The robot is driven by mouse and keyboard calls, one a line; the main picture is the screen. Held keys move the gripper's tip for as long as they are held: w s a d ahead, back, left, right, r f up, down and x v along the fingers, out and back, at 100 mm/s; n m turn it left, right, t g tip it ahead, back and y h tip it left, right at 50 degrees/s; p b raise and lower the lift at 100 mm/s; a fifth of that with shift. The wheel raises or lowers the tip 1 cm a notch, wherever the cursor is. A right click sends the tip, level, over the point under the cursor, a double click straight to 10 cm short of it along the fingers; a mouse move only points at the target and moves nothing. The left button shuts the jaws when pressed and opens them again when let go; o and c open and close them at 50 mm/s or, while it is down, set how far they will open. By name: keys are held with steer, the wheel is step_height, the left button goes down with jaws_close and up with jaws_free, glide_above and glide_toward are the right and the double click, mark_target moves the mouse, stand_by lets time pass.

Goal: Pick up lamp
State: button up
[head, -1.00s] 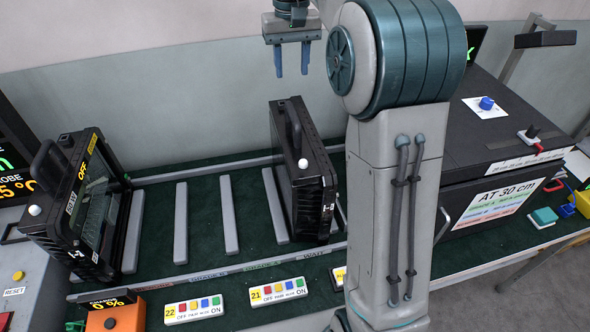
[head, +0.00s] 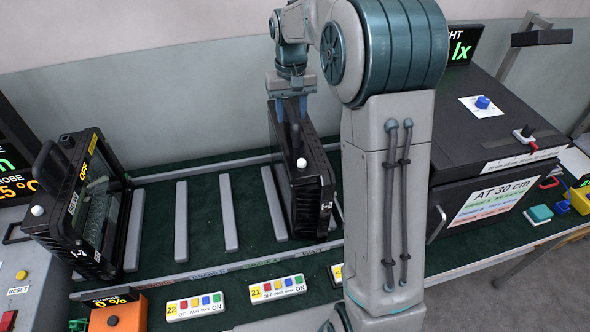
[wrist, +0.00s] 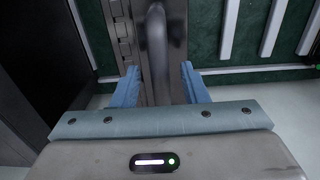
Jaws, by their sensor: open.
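A black lamp (head: 311,190) stands upright in the rack, right of its middle, with a white knob on its top and a label on its side. Its handle shows between my fingers in the wrist view (wrist: 157,50). My gripper (head: 290,112) is directly over the top of this lamp, its blue fingers open on either side of the handle (wrist: 157,88). Whether the fingers touch it cannot be told. A second black lamp (head: 75,208), marked OFF, stands at the left end of the rack, away from my gripper.
The green rack base (head: 205,210) has grey divider bars with free slots between the lamps. Two button panels (head: 278,288) (head: 195,306) lie in front. A large black box (head: 490,150) stands right of my arm. An orange device (head: 118,316) is at front left.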

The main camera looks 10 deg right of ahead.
steer(key=shift+f, duration=0.65)
jaws_close()
steer(key=shift+r, duration=0.1)
stand_by(0.8)
steer(key=shift+w+r, duration=0.15)
